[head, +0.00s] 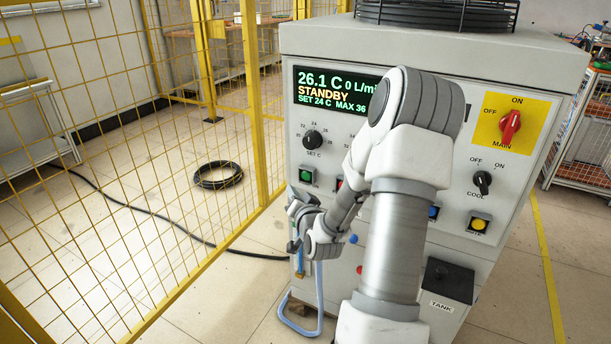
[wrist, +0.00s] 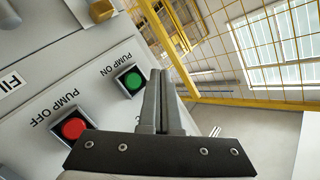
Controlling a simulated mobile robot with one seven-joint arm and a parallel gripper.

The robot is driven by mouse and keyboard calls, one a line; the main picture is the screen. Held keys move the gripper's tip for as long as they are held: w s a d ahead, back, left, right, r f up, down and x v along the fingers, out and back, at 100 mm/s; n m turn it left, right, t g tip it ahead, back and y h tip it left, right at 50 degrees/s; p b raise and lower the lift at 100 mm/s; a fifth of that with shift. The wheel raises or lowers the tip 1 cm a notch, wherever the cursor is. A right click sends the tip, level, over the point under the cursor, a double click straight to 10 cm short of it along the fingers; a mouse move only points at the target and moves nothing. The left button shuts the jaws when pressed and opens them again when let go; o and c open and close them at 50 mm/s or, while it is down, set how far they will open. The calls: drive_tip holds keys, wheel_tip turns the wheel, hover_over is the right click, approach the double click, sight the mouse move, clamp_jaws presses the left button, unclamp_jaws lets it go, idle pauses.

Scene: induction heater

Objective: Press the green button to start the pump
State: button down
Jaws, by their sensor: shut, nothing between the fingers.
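The green pump button (head: 306,175) sits in a dark square housing at the left of the grey machine's front panel. In the wrist view the green button (wrist: 133,80) is under the label PUMP ON. My gripper (wrist: 162,80) is shut and empty, its fingertips just right of the green button in that view; I cannot tell whether they touch the panel. In the head view my gripper (head: 297,202) is low at the panel's left side, below the green button. The display (head: 332,92) reads 26.1 C, 0 L/min, STANDBY.
A red button (wrist: 73,128) labelled PUMP OFF is beside the green one. The main switch (head: 510,126), yellow button (head: 479,224) and tank box (head: 447,282) are on the right. A yellow mesh fence (head: 150,150) stands close on the left. A blue hose (head: 318,300) hangs below my gripper.

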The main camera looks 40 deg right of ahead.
sight(302, 175)
drive_tip(key=shift+w+d, duration=0.3)
drive_tip(key=shift+d, duration=0.45)
drive_tip(key=shift+w+d, duration=0.3)
drive_tip(key=shift+d, duration=0.45)
drive_tip(key=shift+w+d, duration=0.3)
drive_tip(key=shift+d, duration=0.45)
drive_tip(key=shift+d, duration=0.1)
drive_tip(key=shift+w+d, duration=0.2)
drive_tip(key=shift+d, duration=0.05)
idle(0.3)
drive_tip(key=shift+w+d, duration=0.15)
drive_tip(key=shift+d, duration=0.35)
idle(0.9)
drive_tip(key=shift+a, duration=0.15)
drive_tip(key=shift+s+a+b, duration=0.35)
drive_tip(key=shift+a+b, duration=0.05)
drive_tip(key=shift+a, duration=0.25)
drive_tip(key=shift+s+a+b, duration=0.15)
drive_tip(key=shift+s+a, duration=0.15)
drive_tip(key=shift+a, duration=0.5)
drive_tip(key=shift+s+a+b, duration=0.15)
drive_tip(key=shift+s+a, duration=0.2)
drive_tip(key=shift+a, duration=0.4)
drive_tip(key=shift+s+a+b, duration=0.15)
drive_tip(key=shift+s+a, duration=0.15)
drive_tip(key=shift+a, duration=0.5)
drive_tip(key=shift+a, duration=0.1)
